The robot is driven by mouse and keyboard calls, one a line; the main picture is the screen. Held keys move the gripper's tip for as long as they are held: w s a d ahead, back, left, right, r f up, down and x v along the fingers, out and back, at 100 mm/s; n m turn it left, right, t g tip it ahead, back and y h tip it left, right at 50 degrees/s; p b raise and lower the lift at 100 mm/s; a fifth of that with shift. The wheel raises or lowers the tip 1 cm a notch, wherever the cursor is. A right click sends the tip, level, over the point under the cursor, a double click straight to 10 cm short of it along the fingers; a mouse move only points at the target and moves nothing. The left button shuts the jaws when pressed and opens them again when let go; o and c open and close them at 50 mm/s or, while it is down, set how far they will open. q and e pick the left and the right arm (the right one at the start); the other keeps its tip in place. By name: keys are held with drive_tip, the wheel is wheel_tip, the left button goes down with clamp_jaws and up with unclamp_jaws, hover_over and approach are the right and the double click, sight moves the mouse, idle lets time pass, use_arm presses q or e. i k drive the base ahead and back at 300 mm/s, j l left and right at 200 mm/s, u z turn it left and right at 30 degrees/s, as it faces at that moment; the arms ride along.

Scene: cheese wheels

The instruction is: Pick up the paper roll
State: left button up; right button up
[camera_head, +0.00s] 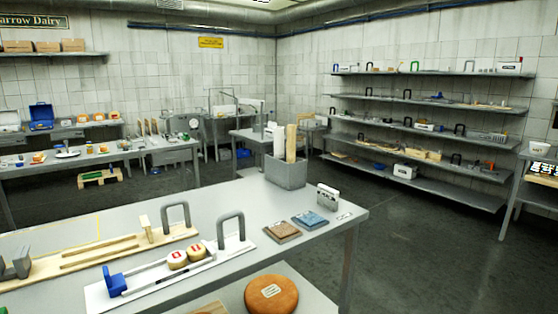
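The likeliest paper roll is a tall tan roll-like piece (291,143) standing upright in a grey bin (287,174) at the far end of the near table. A white upright piece (278,143) stands beside it in the same bin, and I cannot tell for sure which of the two is the paper roll. The lower ends of both are hidden by the bin's wall. Neither of my grippers shows in the head view.
An orange cheese wheel (271,294) lies on a lower shelf. Dark floor is open at right.

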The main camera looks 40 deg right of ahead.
sight(278, 131)
drive_tip(key=i+l+z, duration=0.5)
drive_tip(key=l+z, duration=0.25)
drive_tip(key=i+l+z, duration=0.2)
drive_tip(key=z, duration=0.25)
drive_tip(key=i+l+z, duration=0.2)
drive_tip(key=z, duration=0.2)
drive_tip(key=i+l+z, duration=0.15)
drive_tip(key=z, duration=0.3)
drive_tip(key=i+z, duration=0.4)
drive_tip(key=i+l+z, duration=0.1)
drive_tip(key=i+z, duration=0.15)
drive_tip(key=i, duration=0.3)
drive_tip(key=i+z, duration=0.25)
drive_tip(key=i, duration=0.25)
drive_tip(key=i+u, duration=0.3)
drive_tip(key=i, duration=0.25)
drive_tip(key=i+u, duration=0.3)
drive_tip(key=i, duration=0.25)
drive_tip(key=i+l+u, duration=0.35)
drive_tip(key=i, duration=0.15)
drive_tip(key=i+j+u, duration=0.15)
drive_tip(key=i+u, duration=0.45)
drive_tip(key=u, duration=0.2)
drive_tip(key=i+u, duration=0.3)
drive_tip(key=u, duration=0.15)
drive_tip(key=i+l+u, duration=0.15)
drive_tip(key=u, duration=0.25)
drive_tip(key=i+l+u, duration=0.4)
drive_tip(key=k+j, duration=0.05)
drive_tip(key=j, duration=0.05)
